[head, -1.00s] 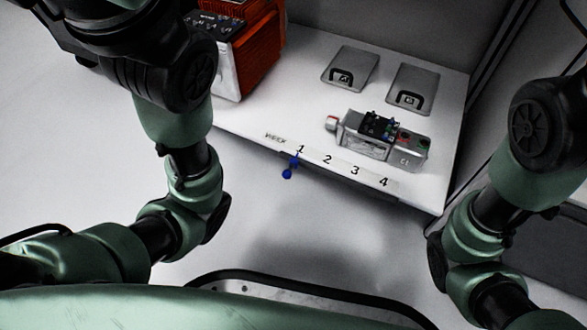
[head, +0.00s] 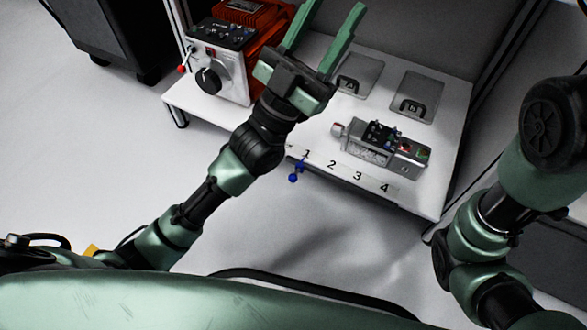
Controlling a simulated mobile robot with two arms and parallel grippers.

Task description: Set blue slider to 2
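The blue slider (head: 295,172) is a small blue knob at the front edge of the white table, just below the printed 1 on the number strip (head: 345,170). The strip reads 1 to 4 from left to right, and the 2 (head: 331,164) lies to the right of the slider. My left gripper (head: 325,22) is open and empty. It is above the table, up and beyond the slider, with its green fingers spread and pointing to the back. My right arm is at the right edge, and its gripper is out of view.
An orange and white machine (head: 222,70) with knobs stands at the table's back left. A grey device (head: 383,145) sits just behind the numbers. Two grey plates (head: 415,97) lie at the back. The floor before the table is clear.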

